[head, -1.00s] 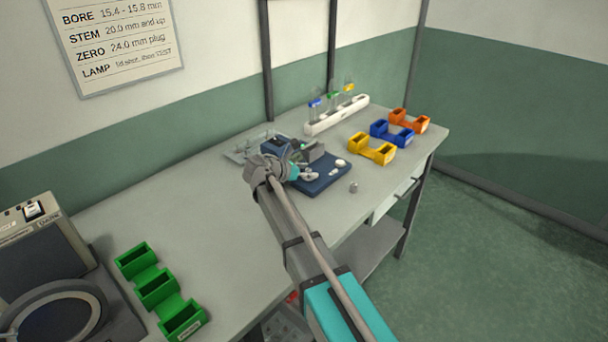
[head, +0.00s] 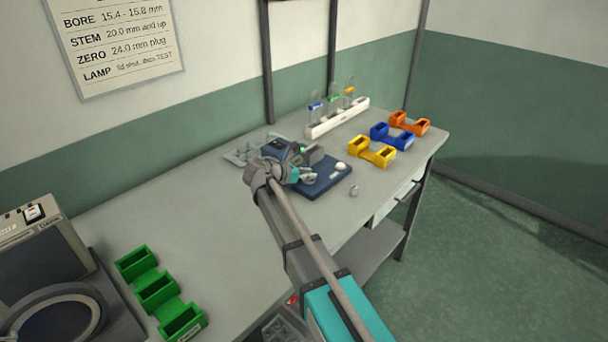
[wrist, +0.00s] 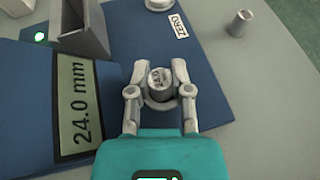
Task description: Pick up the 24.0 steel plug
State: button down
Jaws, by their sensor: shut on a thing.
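The steel plug (wrist: 160,78) is a short grey cylinder with "24.0" on its top face. In the wrist view it stands upright between the two fingers of my gripper (wrist: 160,92), which are shut on it. A pale ring shows around its lower part. Below and around it is the blue gauge base (wrist: 215,95). The gauge's display (wrist: 78,105) reads "24.0 mm". In the head view my gripper (head: 304,177) is over the blue base (head: 325,180), and the plug cannot be made out there.
A white button (head: 340,167) and a ZERO label (wrist: 180,25) are on the base. A small grey cylinder (head: 354,190) stands on the bench to the right. Yellow (head: 372,153), blue (head: 392,136) and orange bins (head: 409,123) stand beyond. A white rack (head: 337,118) holds glass tubes.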

jog(key=shift+r+p, duration=1.3)
jog(key=shift+r, duration=0.1)
jog(key=d+r+p, duration=1)
jog(key=d, duration=0.4)
jog(key=shift+s, duration=0.2)
